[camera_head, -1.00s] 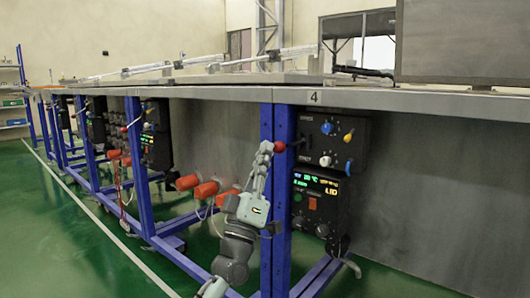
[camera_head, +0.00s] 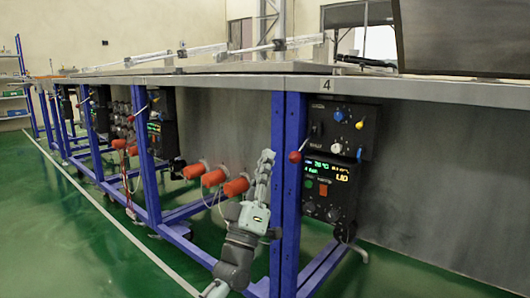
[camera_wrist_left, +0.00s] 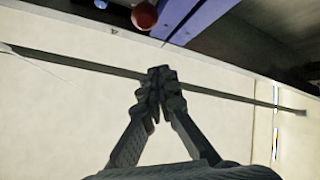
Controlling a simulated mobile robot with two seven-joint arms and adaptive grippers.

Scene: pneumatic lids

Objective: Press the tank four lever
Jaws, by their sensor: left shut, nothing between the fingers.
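The tank four lever (camera_head: 295,157) has a red ball knob on a thin rod at the left side of the control panel below the "4" label. Its rod slants down and left, so the knob sits low. The red knob also shows at the top of the left wrist view (camera_wrist_left: 144,15). My left gripper (camera_head: 267,155) is shut and empty, pointing up, just left of the knob in the head view with a small gap in the picture. In the wrist view its fingertips (camera_wrist_left: 160,75) meet below the knob, apart from it. My right gripper is not in view.
The black control panel (camera_head: 339,132) has coloured knobs, with a lit display unit (camera_head: 330,178) below. Blue frame posts (camera_head: 291,200) stand between my left arm and the panel. Orange handles (camera_head: 213,178) stick out to the left. Green floor in front is clear.

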